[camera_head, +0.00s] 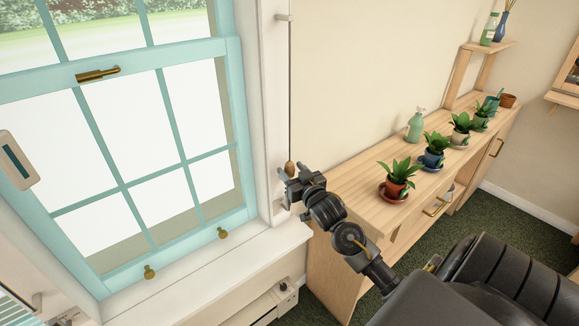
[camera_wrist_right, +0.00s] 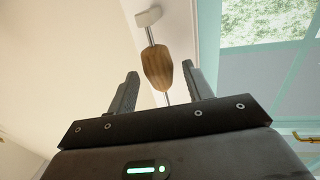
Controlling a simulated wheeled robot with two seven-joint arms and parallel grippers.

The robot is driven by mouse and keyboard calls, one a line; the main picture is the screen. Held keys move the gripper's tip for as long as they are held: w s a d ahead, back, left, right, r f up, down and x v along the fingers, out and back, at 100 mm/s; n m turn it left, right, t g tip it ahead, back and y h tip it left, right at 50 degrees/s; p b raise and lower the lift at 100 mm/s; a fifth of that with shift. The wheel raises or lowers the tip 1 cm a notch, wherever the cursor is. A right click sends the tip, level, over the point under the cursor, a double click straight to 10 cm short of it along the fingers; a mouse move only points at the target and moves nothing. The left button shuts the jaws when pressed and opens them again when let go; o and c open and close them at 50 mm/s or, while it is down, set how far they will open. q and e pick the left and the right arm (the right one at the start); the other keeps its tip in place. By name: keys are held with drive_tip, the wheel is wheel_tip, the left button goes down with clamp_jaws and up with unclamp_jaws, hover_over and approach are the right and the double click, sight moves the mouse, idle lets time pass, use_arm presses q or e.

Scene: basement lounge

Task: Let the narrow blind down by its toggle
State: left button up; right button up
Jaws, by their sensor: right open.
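The toggle is a brown wooden piece (camera_head: 290,167) on a thin cord (camera_head: 290,90) hanging beside the window's right frame. In the right wrist view the toggle (camera_wrist_right: 157,68) shows between the two fingertips, with a gap on each side. My right gripper (camera_head: 301,183) is open just below the toggle in the head view. It also shows in the right wrist view (camera_wrist_right: 160,75). I cannot tell how deep the toggle sits between the fingers. The narrow blind is not clearly visible. My left gripper is not in view.
The teal sash window (camera_head: 232,150) and white sill (camera_head: 215,265) lie left of the gripper. A wooden cabinet (camera_head: 350,205) with potted plants (camera_head: 398,178) and a green bottle (camera_head: 416,125) stands close to its right. A white bracket (camera_head: 284,17) is high on the frame.

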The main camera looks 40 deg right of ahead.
drive_tip(key=shift+x, duration=1)
clamp_jaws()
